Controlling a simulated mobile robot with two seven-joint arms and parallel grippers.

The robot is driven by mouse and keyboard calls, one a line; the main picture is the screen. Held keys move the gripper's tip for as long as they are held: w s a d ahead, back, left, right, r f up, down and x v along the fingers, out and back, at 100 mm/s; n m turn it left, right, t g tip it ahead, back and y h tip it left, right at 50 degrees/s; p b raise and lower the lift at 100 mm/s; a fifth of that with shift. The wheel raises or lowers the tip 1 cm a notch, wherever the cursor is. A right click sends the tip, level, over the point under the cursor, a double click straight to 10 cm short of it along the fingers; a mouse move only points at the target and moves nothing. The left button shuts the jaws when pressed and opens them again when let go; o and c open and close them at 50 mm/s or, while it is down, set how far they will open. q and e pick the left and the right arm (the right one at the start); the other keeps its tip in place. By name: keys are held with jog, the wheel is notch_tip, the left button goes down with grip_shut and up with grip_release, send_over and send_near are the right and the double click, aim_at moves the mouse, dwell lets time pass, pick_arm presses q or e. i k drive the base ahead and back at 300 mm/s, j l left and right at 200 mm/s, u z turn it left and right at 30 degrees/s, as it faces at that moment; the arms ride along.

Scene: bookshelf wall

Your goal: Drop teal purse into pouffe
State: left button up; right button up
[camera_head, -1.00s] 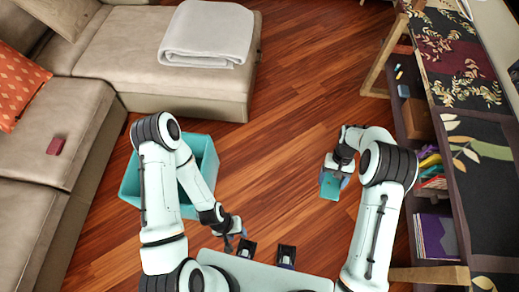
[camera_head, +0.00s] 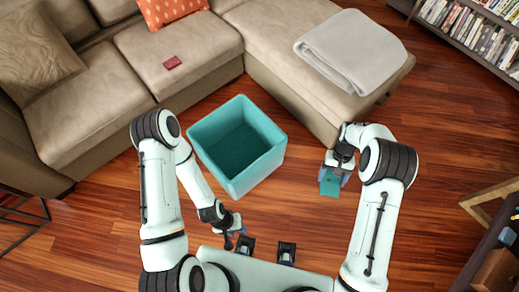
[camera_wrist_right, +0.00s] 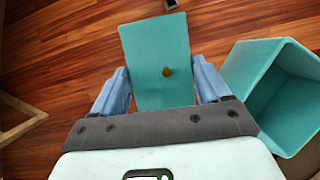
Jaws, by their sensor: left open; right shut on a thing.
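The teal purse (camera_head: 330,183) is a flat teal piece held in my right gripper (camera_head: 334,176), in front of the sofa. In the right wrist view the purse (camera_wrist_right: 155,62) sits between the blue fingers of my right gripper (camera_wrist_right: 165,92) and has a small gold clasp. The pouffe (camera_head: 272,156) is an open teal box on the floor between my arms, and it looks empty. It also shows in the right wrist view (camera_wrist_right: 240,65), to the right of the purse and apart from it. My left gripper (camera_head: 235,238) is open and empty, low in front of the pouffe.
A beige sofa (camera_head: 190,52) stands behind the pouffe, with a grey folded blanket (camera_head: 350,50), a small red object (camera_head: 172,62) and an orange cushion (camera_head: 165,8). A bookshelf (camera_head: 470,30) is at the back right. Wooden floor (camera_head: 420,150) is clear at right.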

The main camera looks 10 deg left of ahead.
aim_at(241, 159)
jog(key=i+l+u, duration=0.1)
jog(key=u, duration=0.35)
jog(key=l+u, duration=0.15)
jog(key=u, duration=0.3)
jog(key=i+l+u, duration=0.1)
jog(key=u, duration=0.35)
jog(key=l+u, duration=0.2)
jog(key=u, duration=0.2)
jog(key=i+l+u, duration=0.1)
jog(key=l+u, duration=0.4)
jog(key=u, duration=0.25)
jog(key=l+u, duration=0.65)
